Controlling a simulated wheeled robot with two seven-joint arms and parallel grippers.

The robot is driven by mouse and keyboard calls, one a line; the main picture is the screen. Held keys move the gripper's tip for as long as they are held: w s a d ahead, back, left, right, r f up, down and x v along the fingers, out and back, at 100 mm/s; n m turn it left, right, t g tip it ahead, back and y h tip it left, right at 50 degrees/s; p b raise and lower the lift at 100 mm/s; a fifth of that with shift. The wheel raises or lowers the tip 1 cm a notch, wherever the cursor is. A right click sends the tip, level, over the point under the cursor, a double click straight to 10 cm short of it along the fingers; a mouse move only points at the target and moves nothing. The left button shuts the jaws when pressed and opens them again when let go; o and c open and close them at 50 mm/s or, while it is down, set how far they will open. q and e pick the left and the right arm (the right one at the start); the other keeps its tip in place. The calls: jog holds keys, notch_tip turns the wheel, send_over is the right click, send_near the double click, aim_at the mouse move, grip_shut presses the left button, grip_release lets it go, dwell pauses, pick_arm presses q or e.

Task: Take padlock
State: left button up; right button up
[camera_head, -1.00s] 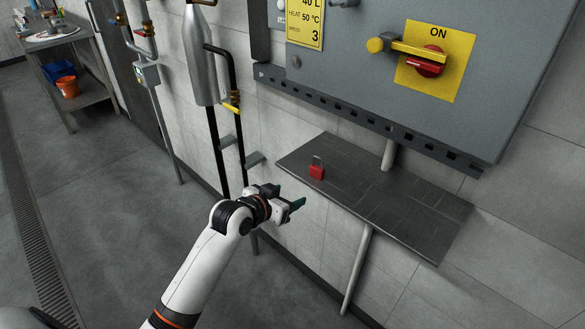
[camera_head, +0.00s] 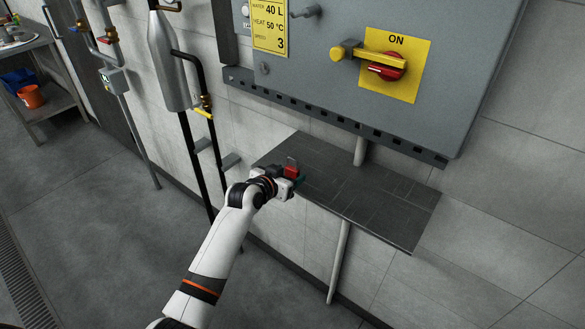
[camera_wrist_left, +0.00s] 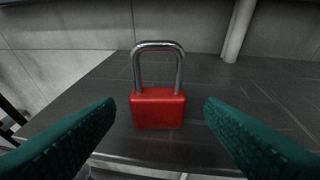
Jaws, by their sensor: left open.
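A red padlock (camera_head: 291,171) with a closed-looking metal shackle stands upright on a dark shelf (camera_head: 370,197), near its front left edge. In the left wrist view the padlock (camera_wrist_left: 158,105) is centred between and just beyond the green fingertips. My left gripper (camera_head: 297,182) is open at the shelf's front edge, its fingers on either side of the padlock's line with clear gaps. It also shows in the left wrist view (camera_wrist_left: 160,125). In the head view the gripper partly hides the padlock's lower part. My right gripper is not in view.
A grey control cabinet (camera_head: 330,75) with a yellow plate and red switch (camera_head: 388,68) hangs above the shelf. Pipes (camera_head: 195,150) run down the wall left of the shelf. The rest of the shelf top is bare.

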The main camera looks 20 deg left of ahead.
pick_arm(q)
jog(key=shift+w+f, duration=0.35)
jog(key=shift+w, duration=0.2)
jog(key=c, duration=1.1)
jog(key=shift+r, duration=0.1)
